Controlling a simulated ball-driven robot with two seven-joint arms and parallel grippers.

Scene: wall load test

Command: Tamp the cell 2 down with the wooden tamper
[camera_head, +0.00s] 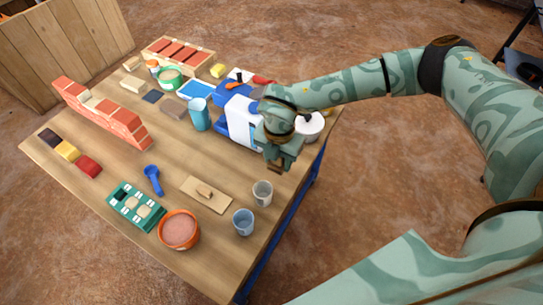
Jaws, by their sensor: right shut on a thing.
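The green tray with small cells (153,224) lies at the front left of the table. One cell looks dark and others hold pale material; the cell numbers are too small to read, so I cannot tell which is cell 2. My right gripper (277,166) is above the table's right side, well to the right of the tray, pointing down. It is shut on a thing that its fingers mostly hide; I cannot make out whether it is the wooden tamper. My left gripper is out of view.
An orange bowl (179,230) stands close beside the tray, with a blue scoop (153,180) behind it. A wooden board with a handle (217,205) and two cups (262,193) (243,222) lie to the right. A brick wall (105,115) stands at the left.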

